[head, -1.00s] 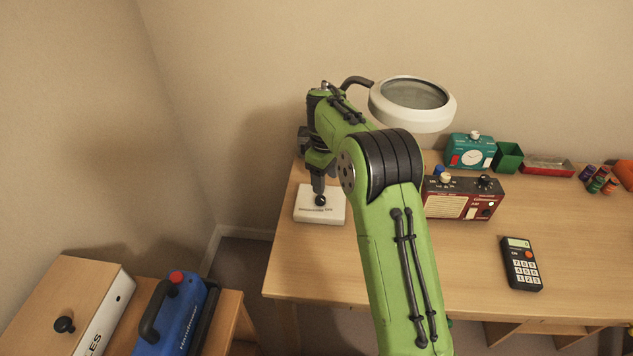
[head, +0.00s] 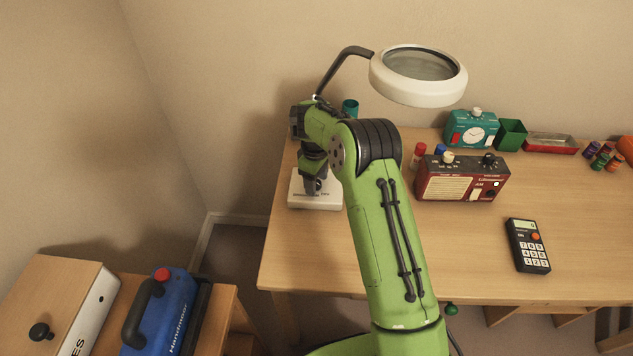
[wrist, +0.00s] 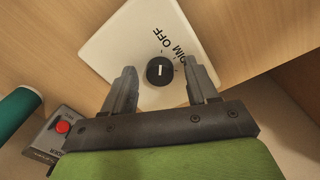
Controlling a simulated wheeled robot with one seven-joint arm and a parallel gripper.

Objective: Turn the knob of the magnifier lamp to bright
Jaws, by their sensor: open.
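The magnifier lamp has a white ring head (head: 418,92) on a dark bent arm and a white base (head: 303,202) at the desk's left edge. In the wrist view, the white base (wrist: 118,48) bears a round black knob (wrist: 160,71) with a white pointer line. The words OFF and DIM are printed beside it; no bright label is readable. My gripper (wrist: 160,68) is open, one finger on each side of the knob in the picture, with visible gaps. In the head view, my gripper (head: 314,187) points down over the base and partly hides it.
A teal cylinder (head: 350,108) is behind my arm. A grey box with a red button (wrist: 62,127) shows in the wrist view.

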